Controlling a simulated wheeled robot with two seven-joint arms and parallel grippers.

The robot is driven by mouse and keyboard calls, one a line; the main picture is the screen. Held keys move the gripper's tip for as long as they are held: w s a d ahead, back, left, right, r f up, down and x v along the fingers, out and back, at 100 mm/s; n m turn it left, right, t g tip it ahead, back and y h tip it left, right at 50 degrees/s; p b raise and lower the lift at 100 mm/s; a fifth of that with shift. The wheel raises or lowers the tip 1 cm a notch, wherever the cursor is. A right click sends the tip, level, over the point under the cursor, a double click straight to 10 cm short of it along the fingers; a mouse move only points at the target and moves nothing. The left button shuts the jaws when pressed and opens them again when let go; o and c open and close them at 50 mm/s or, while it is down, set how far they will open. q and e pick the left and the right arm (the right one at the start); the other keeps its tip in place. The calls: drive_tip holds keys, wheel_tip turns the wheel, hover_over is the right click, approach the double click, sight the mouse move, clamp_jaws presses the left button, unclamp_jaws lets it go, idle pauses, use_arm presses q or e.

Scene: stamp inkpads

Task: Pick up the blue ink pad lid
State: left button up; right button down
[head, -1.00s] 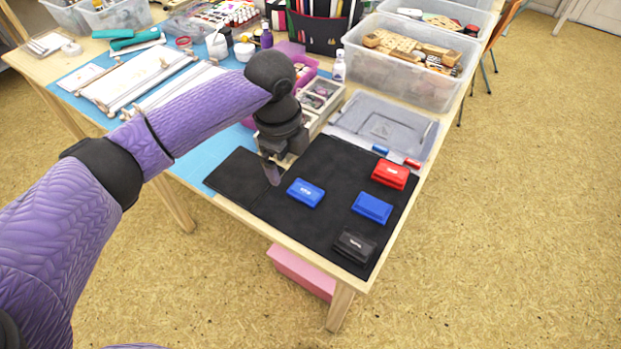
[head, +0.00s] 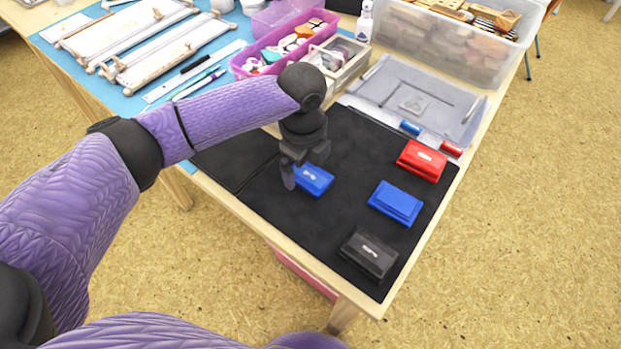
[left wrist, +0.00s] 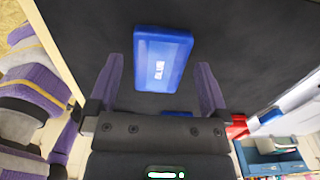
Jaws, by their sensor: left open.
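The blue ink pad lid (head: 316,181), with a white label, lies flat on the black mat (head: 300,215). It also shows in the left wrist view (left wrist: 163,62), beyond and between the fingertips. My left gripper (head: 294,176) is open, with its fingers pointing down over the lid's left side; it hides part of the lid in the head view. The two fingers also show in the left wrist view (left wrist: 160,80), one to each side, and nothing is between them. A blue ink pad (head: 397,203) without a visible label sits to the right. My right gripper is not in view.
A red ink pad (head: 421,160) and a black ink pad (head: 369,255) stand on the mat's right side. Small blue (head: 410,128) and red (head: 451,149) bottles lie near a clear lid (head: 425,90). The mat's front left is clear.

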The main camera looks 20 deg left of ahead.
use_arm(q)
drive_tip(key=shift+f, duration=0.85)
drive_tip(key=shift+r, duration=0.25)
drive_tip(key=c, duration=1.1)
drive_tip(key=shift+r, duration=0.1)
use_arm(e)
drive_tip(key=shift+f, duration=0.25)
